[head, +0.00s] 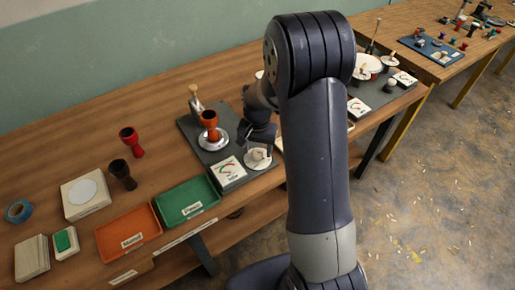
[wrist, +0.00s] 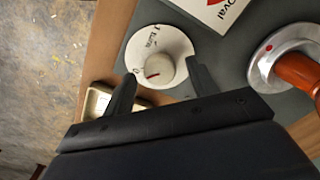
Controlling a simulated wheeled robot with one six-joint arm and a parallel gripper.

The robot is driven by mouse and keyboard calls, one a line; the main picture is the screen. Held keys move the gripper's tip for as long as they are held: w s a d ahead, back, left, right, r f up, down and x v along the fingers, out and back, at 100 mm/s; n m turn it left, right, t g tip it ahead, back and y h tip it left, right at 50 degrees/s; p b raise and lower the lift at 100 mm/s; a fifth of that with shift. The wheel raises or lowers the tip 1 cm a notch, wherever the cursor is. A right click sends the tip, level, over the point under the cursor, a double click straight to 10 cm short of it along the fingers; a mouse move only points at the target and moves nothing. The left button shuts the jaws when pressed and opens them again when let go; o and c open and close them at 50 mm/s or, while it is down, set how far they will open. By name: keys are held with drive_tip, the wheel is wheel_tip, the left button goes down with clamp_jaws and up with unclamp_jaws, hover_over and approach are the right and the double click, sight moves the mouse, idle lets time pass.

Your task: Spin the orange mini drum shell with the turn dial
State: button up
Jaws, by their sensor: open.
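The orange mini drum shell (head: 209,124) stands upright on a round silver turntable (head: 213,140) on the dark grey board. In the wrist view the orange shell (wrist: 299,73) is cut off by the right edge, on the silver disc (wrist: 263,66) with a red dot. The turn dial (head: 258,158) is a white disc with a raised knob at the board's front; in the wrist view its knob (wrist: 159,70) has a red line. My gripper (wrist: 158,82) is open, its fingers on either side of the dial's knob. I cannot tell whether they touch it.
A white gauge card (head: 228,172) lies left of the dial, and a wooden-handled tool (head: 195,100) stands behind the shell. Orange (head: 129,232) and green (head: 186,203) trays line the front edge.

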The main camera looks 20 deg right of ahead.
drive_tip(key=shift+f, duration=0.3)
drive_tip(key=shift+c, duration=0.6)
drive_tip(key=c, duration=0.9)
